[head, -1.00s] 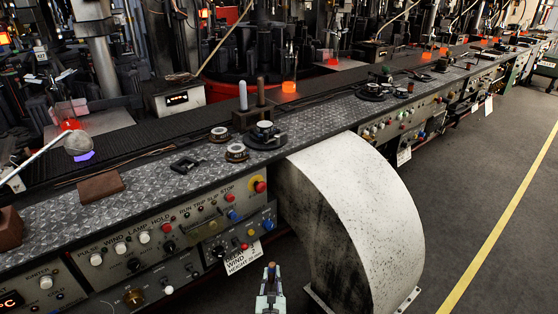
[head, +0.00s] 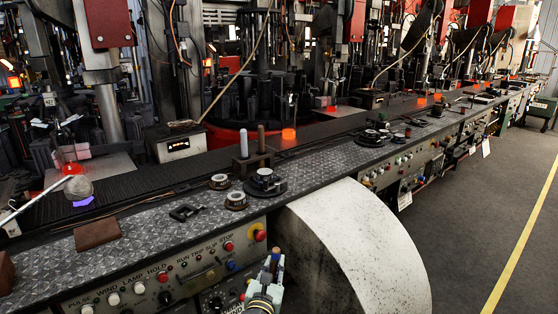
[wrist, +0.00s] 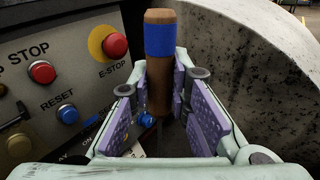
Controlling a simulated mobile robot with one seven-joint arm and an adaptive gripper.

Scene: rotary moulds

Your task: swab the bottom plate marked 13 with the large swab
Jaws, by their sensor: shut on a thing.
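My gripper (head: 266,286) is low at the front of the bench, beside the control panel. In the wrist view its jaws (wrist: 166,125) are shut on a brown wooden handle with a blue band (wrist: 160,40), pointing upward between the purple pads. It looks like a swab handle, but its swab end is hidden, so I cannot tell its size. No number 13 is readable, and I cannot pick out that bottom plate. The dark rotary machine with a red base (head: 228,137) stands behind the bench.
A dark holder (head: 252,163) carries a grey and a brown upright rod. Round metal parts (head: 265,181) and a brown block (head: 97,233) lie on the patterned bench top. A curved white guard (head: 355,240) stands right of my gripper. Orange glowing pieces (head: 288,134) are behind.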

